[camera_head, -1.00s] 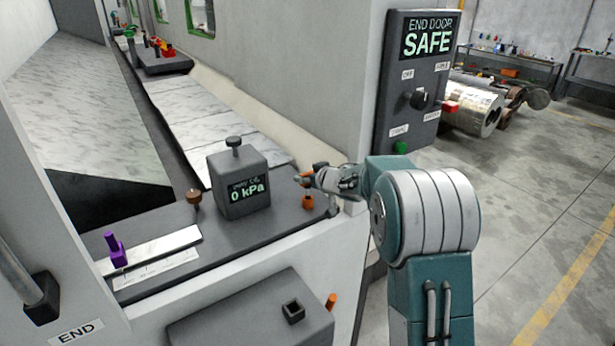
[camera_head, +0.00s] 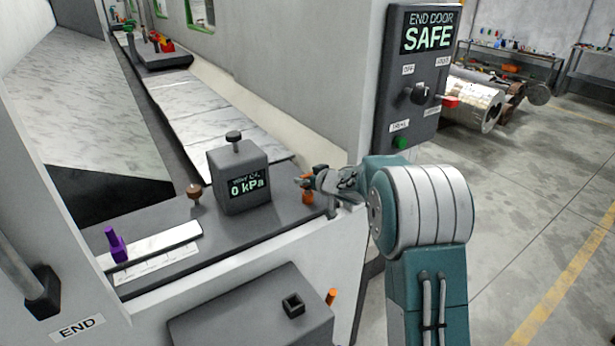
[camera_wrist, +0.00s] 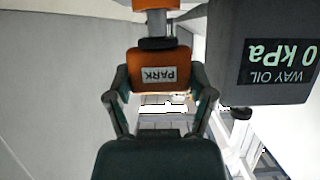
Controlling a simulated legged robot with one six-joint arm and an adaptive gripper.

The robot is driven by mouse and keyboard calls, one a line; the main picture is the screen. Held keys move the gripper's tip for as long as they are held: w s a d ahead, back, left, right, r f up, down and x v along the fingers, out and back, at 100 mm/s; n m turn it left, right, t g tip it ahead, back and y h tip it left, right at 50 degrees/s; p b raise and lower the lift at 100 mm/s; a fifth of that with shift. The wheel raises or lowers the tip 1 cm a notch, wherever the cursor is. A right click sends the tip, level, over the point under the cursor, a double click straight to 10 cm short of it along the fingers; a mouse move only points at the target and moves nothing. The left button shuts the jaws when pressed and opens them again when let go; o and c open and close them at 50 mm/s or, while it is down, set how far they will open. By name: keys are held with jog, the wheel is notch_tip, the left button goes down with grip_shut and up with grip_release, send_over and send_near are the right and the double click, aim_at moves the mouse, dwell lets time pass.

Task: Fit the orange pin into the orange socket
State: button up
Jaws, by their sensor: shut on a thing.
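My gripper (camera_wrist: 160,98) is shut on an orange block with a PARK label, which I take to be the orange pin (camera_wrist: 178,57). The wrist picture is upside down. A dark collar (camera_wrist: 157,43) adjoins the block, and another orange part (camera_wrist: 155,4) shows beyond it at the top edge. In the head view my gripper (camera_head: 303,182) is at the right end of the dark ledge. An orange piece (camera_head: 308,198) stands on the ledge just below it. I cannot tell which part is the orange socket, or whether the pin is seated.
The grey WAY OIL gauge block (camera_head: 238,183) stands close to the left of my gripper. A brown knob (camera_head: 194,192) and a purple peg (camera_head: 116,244) are farther left. A wall with the END DOOR panel (camera_head: 420,75) rises behind. A grey box with a square socket (camera_head: 293,305) and an orange peg (camera_head: 331,296) is below.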

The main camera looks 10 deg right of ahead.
jog(key=shift+f, duration=0.9)
jog(key=o, duration=1.1)
jog(key=v, duration=1.2)
